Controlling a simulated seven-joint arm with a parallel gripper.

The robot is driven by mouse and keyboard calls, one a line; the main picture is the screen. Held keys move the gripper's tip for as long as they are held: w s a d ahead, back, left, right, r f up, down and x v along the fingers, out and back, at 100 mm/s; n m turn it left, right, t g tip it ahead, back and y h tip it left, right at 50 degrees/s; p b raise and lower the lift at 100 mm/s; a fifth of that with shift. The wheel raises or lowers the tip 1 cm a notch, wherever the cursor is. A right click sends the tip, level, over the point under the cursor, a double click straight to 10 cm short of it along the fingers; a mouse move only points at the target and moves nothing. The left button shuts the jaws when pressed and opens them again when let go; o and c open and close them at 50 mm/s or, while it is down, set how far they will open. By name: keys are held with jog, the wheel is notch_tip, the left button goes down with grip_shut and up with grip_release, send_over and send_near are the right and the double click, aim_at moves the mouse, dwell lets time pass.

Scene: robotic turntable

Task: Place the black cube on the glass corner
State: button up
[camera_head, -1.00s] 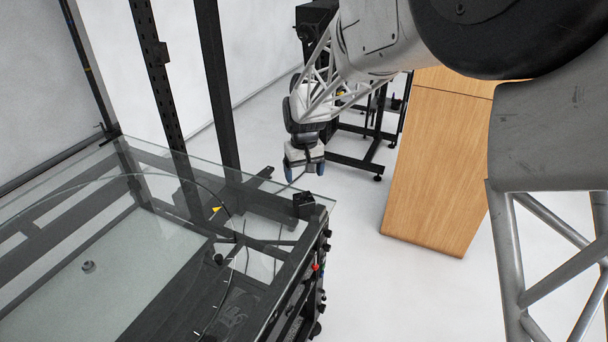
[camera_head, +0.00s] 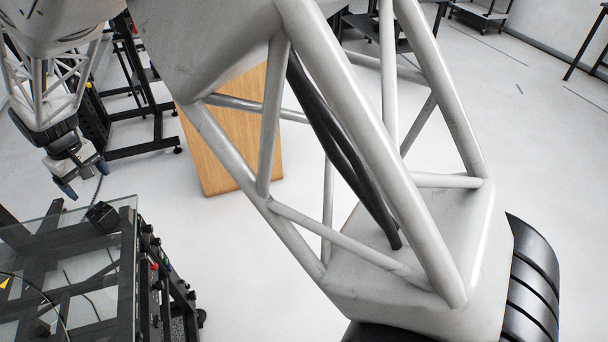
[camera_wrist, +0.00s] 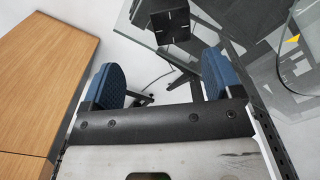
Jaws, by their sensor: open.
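The black cube (camera_head: 102,216) rests on the glass top (camera_head: 40,229) near its far right corner in the head view. In the wrist view, the cube (camera_wrist: 168,24) is at the top, on the glass edge area, beyond the fingertips. My gripper (camera_head: 84,178) is just behind the cube and a little left of it in the head view, apart from it. In the wrist view my gripper (camera_wrist: 162,76) shows two blue fingers spread wide. It is open, with nothing between the fingers.
A black frame (camera_head: 146,250) with knobs and cables stands under the glass. A wooden cabinet (camera_head: 215,150) stands behind, also at the left of the wrist view (camera_wrist: 40,75). A black rack (camera_head: 150,100) is further back. White floor between them is clear.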

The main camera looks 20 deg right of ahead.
jog(key=s+d+r+m, duration=0.1)
jog(key=s+d+r, duration=0.25)
jog(key=d, duration=0.65)
jog(key=s+d+r+m+t, duration=0.1)
jog(key=s+d+r+m, duration=0.1)
jog(key=d+r, duration=0.5)
jog(key=s+d+r+m, duration=0.1)
jog(key=s+d+r, duration=0.1)
jog(key=d, duration=1)
jog(key=s+d+m+t, duration=0.1)
jog(key=s+d+m, duration=0.4)
jog(key=s+d, duration=1.4)
jog(key=s, duration=0.4)
jog(key=shift+s+d+r+t, duration=0.2)
jog(key=shift+s+d+t, duration=0.1)
jog(key=shift+d, duration=0.1)
jog(key=shift+w, duration=0.1)
